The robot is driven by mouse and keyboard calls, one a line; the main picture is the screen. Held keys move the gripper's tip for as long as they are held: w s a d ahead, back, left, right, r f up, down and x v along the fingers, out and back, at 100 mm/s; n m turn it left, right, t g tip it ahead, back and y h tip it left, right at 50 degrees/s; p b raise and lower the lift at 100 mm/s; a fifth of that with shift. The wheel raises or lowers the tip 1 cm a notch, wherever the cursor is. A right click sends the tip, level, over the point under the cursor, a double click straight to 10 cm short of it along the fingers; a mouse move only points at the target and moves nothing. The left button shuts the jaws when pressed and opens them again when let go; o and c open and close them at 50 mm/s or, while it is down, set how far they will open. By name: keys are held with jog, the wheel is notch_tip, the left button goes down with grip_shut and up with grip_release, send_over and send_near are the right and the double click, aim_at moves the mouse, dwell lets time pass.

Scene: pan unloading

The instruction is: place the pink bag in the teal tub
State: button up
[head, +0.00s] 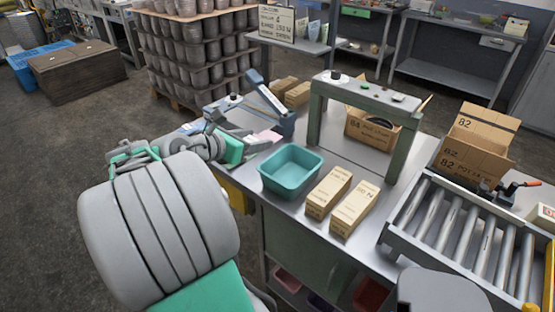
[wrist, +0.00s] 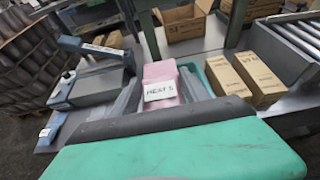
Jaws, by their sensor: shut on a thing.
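The pink bag (wrist: 165,76) has a white printed label and sits between the two grey fingers of my gripper (wrist: 161,84) in the wrist view. My gripper is shut on it. In the head view only a small pale pink part of the bag (head: 266,137) shows beyond my gripper (head: 252,142). The teal tub (head: 291,172) stands on the metal bench, just right of and nearer than my gripper, and looks empty. In the wrist view the tub (wrist: 194,66) is partly hidden behind the bag and the right finger.
A grey sealer-like device (head: 270,100) stands behind my gripper. Two tan cartons (head: 328,192) lie right of the tub. A green-grey frame (head: 364,92) stands behind them over an open box (head: 371,128). A roller conveyor (head: 465,232) is at the right.

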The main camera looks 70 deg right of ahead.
jog(key=s+d+f, duration=0.1)
jog(key=d+f, duration=0.1)
jog(key=f, duration=0.1)
jog(key=s+d+f, duration=0.1)
jog(key=d+f, duration=0.1)
jog(key=f, duration=0.1)
jog(key=s+d+f, duration=0.1)
jog(key=d+f, duration=0.1)
jog(key=f, duration=0.2)
jog(key=shift+s+d, duration=0.15)
jog(key=shift+d, duration=0.05)
jog(key=shift+f, duration=0.6)
jog(key=o, duration=1.5)
jog(key=shift+c, duration=0.2)
